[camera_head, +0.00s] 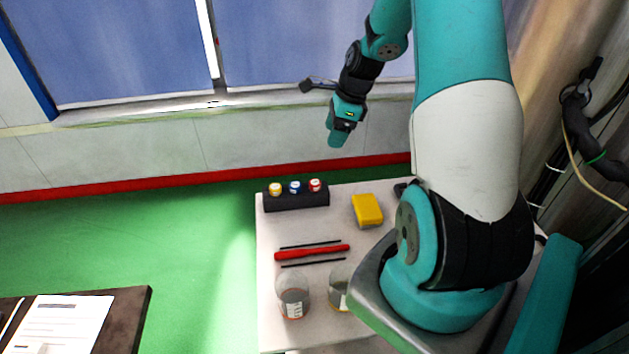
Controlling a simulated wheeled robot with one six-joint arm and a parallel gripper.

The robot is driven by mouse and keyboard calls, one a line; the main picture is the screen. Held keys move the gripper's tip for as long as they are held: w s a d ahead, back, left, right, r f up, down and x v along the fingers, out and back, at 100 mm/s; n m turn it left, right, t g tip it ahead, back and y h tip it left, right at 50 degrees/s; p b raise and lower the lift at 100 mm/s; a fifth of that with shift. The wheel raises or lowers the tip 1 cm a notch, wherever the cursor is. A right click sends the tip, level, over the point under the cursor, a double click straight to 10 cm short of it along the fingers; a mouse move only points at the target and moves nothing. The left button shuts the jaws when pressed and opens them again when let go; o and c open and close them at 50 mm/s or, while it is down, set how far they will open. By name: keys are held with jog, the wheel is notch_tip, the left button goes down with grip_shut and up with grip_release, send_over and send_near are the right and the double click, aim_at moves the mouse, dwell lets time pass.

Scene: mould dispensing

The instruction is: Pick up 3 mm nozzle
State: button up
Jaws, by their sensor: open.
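A black holder (297,201) stands at the back left of the white table. Three small capped pieces sit in its top in a row: a yellow one (275,189), a blue one (295,187) and a red one (315,185). They look like the nozzles, but their size marks are too small to read, so I cannot tell which is 3 mm. My gripper (336,141) is in the air, above and a little right of the holder in the picture, apart from it. It is open, and nothing shows held in it.
A yellow block (367,210) lies right of the holder. A red tool (312,252) lies mid-table between two thin dark rods. Two clear beakers stand at the front, the left one (292,297) in full view, the other partly hidden by my arm. A dark table (127,310) with papers is lower left.

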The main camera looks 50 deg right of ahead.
notch_tip(320, 180, down, 2)
jog(key=d+m, duration=0.1)
jog(key=p, duration=0.3)
send_over(316, 182)
jog(key=s+d, duration=0.1)
jog(key=s, duration=0.1)
jog(key=f, duration=1)
jog(key=shift+d+f, duration=0.1)
jog(key=shift+d, duration=0.1)
jog(key=p+x, duration=0.1)
jog(key=x, duration=0.1)
jog(key=p+x, duration=0.1)
jog(key=x, duration=0.1)
jog(key=shift+w+a, duration=0.15)
jog(key=shift+w, duration=0.25)
jog(key=shift+w+f, duration=0.1)
jog(key=shift+f, duration=0.45)
jog(key=c, duration=1)
